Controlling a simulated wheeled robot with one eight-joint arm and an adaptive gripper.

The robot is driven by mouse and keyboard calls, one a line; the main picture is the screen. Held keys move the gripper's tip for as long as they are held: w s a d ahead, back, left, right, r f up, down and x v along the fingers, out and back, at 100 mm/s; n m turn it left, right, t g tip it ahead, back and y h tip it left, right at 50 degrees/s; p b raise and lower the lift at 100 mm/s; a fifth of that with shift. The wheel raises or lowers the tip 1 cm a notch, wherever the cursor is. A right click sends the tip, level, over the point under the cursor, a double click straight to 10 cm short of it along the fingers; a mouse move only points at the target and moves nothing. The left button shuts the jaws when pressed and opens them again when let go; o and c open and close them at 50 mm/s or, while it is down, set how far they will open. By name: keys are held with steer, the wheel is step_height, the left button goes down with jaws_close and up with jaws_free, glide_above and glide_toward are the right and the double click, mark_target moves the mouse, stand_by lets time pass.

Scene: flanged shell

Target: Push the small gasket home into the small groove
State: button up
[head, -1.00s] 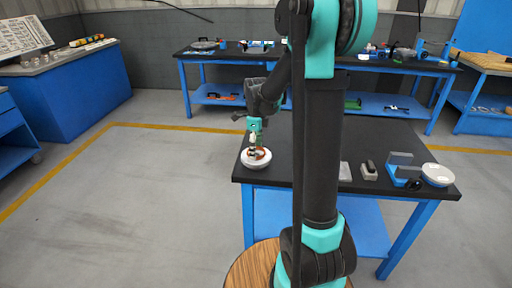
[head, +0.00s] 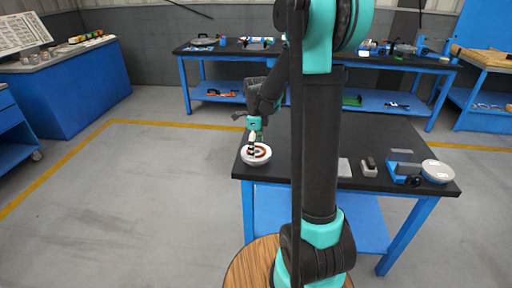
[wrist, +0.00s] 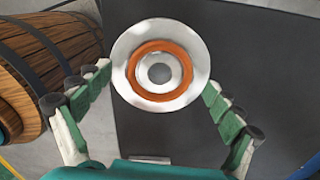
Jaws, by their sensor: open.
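A round pale flanged shell (head: 249,160) sits near the left front corner of the dark table. The wrist view shows the shell (wrist: 125,65) from above, with a grey inner ring and a dark centre hole. An orange-red ring gasket (wrist: 160,45) lies on its face, roughly concentric with the hole. I cannot tell how deep it sits, and the groove is hidden. My gripper (wrist: 157,80) is open, with its green-padded fingers spread to either side below the shell in the picture. In the head view my gripper (head: 252,140) is just above the shell.
On the table's right stand a blue fixture (head: 402,168), a pale round part (head: 437,170), a small dark-topped block (head: 369,166) and a light plate (head: 344,167). A wooden barrel (wrist: 50,60) shows in the wrist view. A bench (head: 300,55) with parts stands behind.

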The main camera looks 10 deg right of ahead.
step_height(320, 180, up, 12)
stand_by(0.6)
steer(key=s+d+f+n+t, duration=0.2)
steer(key=s+f+n, duration=0.5)
steer(key=s+n, duration=0.4)
steer(key=s+d+f+n+t, duration=0.2)
steer(key=s+f+n, duration=0.5)
steer(key=s+n, duration=0.4)
steer(key=shift+f+n, duration=0.4)
steer(key=shift+n, duration=0.1)
steer(key=shift+d, duration=0.1)
